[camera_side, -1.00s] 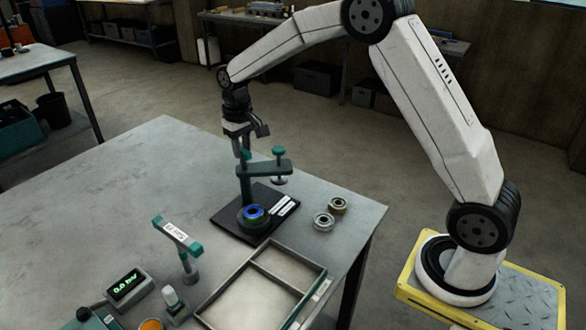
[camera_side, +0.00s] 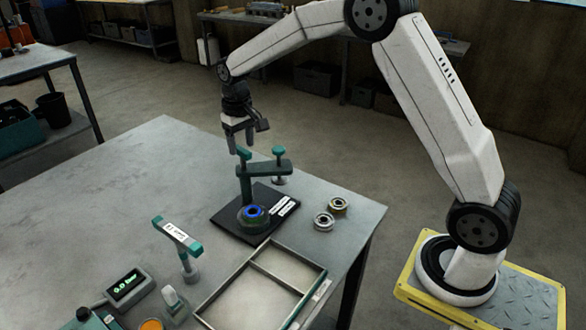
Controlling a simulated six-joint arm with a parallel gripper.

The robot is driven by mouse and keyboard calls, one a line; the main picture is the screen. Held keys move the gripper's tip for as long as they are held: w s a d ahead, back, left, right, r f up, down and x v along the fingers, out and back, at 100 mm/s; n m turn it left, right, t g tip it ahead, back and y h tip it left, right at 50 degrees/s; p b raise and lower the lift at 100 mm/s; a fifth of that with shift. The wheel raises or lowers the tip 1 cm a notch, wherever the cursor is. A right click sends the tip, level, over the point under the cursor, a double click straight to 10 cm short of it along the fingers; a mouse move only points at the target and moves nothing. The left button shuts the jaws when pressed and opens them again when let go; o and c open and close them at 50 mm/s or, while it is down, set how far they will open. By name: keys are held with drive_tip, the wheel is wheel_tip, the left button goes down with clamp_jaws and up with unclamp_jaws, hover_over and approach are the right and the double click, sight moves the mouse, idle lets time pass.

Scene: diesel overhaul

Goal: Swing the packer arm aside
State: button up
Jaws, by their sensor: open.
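The packer arm (camera_side: 268,169) is a teal bar on a post, with teal knobs on top, standing on a black base plate (camera_side: 228,225). The bar reaches to the right of its post, and a grey pad hangs under its right end. In front of the post, a round teal holder (camera_side: 254,222) with a blue ring (camera_side: 253,212) sits on the plate, clear of the bar in this view. My gripper (camera_side: 239,150) is open and empty, pointing down just above the post-side knob. Whether a finger touches the knob I cannot tell.
Two metal rings (camera_side: 324,221) and (camera_side: 338,206) lie right of the plate. A divided tray (camera_side: 232,283) stands in front. A labelled teal stand (camera_side: 178,236) and a display box (camera_side: 128,286) are at front left. The table's left half is clear.

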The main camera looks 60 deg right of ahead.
drive_tip(key=shift+r, duration=2.05)
drive_tip(key=shift+r, duration=2)
drive_tip(key=s+a+f+t, duration=0.1)
drive_tip(key=s+a+f, duration=0.1)
drive_tip(key=s+f, duration=0.4)
drive_tip(key=s+a+f+n+t, duration=0.1)
drive_tip(key=s+f, duration=0.5)
drive_tip(key=s, duration=1.1)
drive_tip(key=shift+s+a+f+n+t, duration=0.2)
drive_tip(key=shift+a+f+n+t, duration=0.1)
drive_tip(key=shift+a, duration=0.2)
